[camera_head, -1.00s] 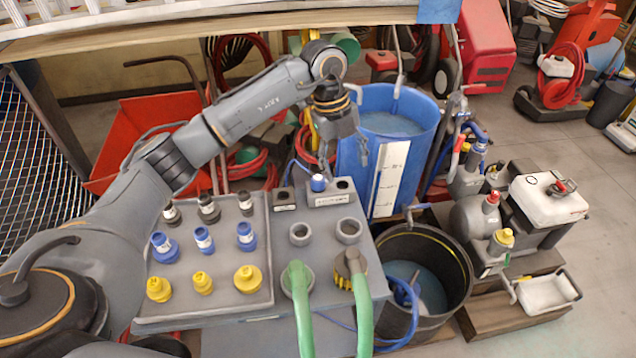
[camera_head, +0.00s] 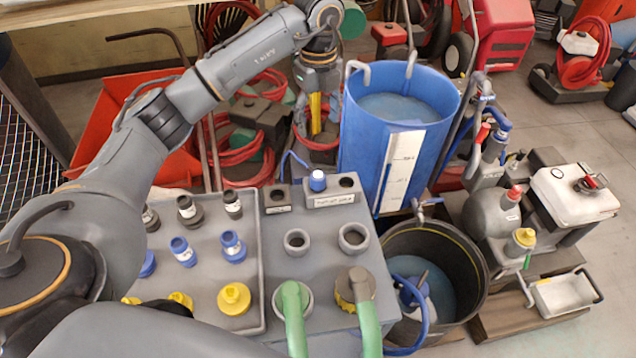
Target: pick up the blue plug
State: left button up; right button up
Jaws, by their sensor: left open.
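Several blue plugs are in view, and I cannot tell which one the task means. A blue-topped plug (camera_head: 317,181) stands upright in a labelled grey socket block (camera_head: 331,201) at the back of the bench. On the grey tray (camera_head: 255,290) stand a blue plug (camera_head: 232,247) at the right, a narrower blue plug (camera_head: 182,251) in the middle, and another (camera_head: 147,264) at the left, partly hidden by my arm. My left gripper (camera_head: 317,128) points down beyond the socket block, open, with nothing seen held. My right gripper is out of view.
Black plugs (camera_head: 189,211) and yellow plugs (camera_head: 234,299) share the tray; my arm covers part of its front left. Green hoses (camera_head: 366,312) rise at the bench front. A blue barrel (camera_head: 365,145) stands close right of my left gripper, and a black bucket (camera_head: 465,277) stands right of the bench.

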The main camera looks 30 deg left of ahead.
pick_arm(q)
notch_tip(320, 180, down, 4)
jog(key=b, duration=0.3)
send_over(318, 174)
notch_tip(318, 174, down, 8)
jog(key=shift+w+f+p, duration=0.15)
jog(key=shift+f+p, duration=0.1)
jog(key=shift+p, duration=0.05)
jog(key=f, duration=0.3)
jog(key=f+p, duration=0.1)
jog(key=shift+s+f, duration=0.25)
jog(key=shift+f, duration=0.5)
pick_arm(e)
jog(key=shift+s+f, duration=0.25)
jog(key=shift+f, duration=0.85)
pick_arm(q)
jog(key=shift+c, duration=0.2)
jog(key=c, duration=1.2)
jog(key=shift+c, duration=0.2)
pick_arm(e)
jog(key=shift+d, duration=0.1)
